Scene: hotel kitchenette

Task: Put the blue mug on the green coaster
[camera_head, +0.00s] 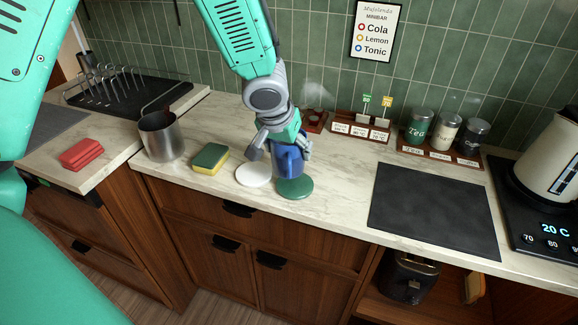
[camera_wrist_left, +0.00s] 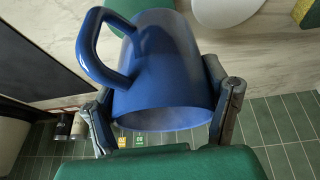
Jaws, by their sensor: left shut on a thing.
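The blue mug (camera_head: 289,162) is held in my left gripper (camera_head: 279,150), whose fingers are shut on its sides. The mug looks about upright, and its bottom overlaps the far part of the green coaster (camera_head: 295,189) in the head view. I cannot tell whether mug and coaster touch. The left wrist view shows the mug (camera_wrist_left: 165,70) between the two fingers (camera_wrist_left: 165,115), handle toward the upper left. A piece of the green coaster (camera_wrist_left: 128,7) shows behind it. My right gripper is not in view.
A white coaster (camera_head: 254,174) lies just left of the green one. A yellow-green sponge (camera_head: 210,159) and a metal pitcher (camera_head: 162,137) stand farther left. A wooden card rack (camera_head: 345,128) is behind. A dark board (camera_head: 434,211) lies right, with clear counter between.

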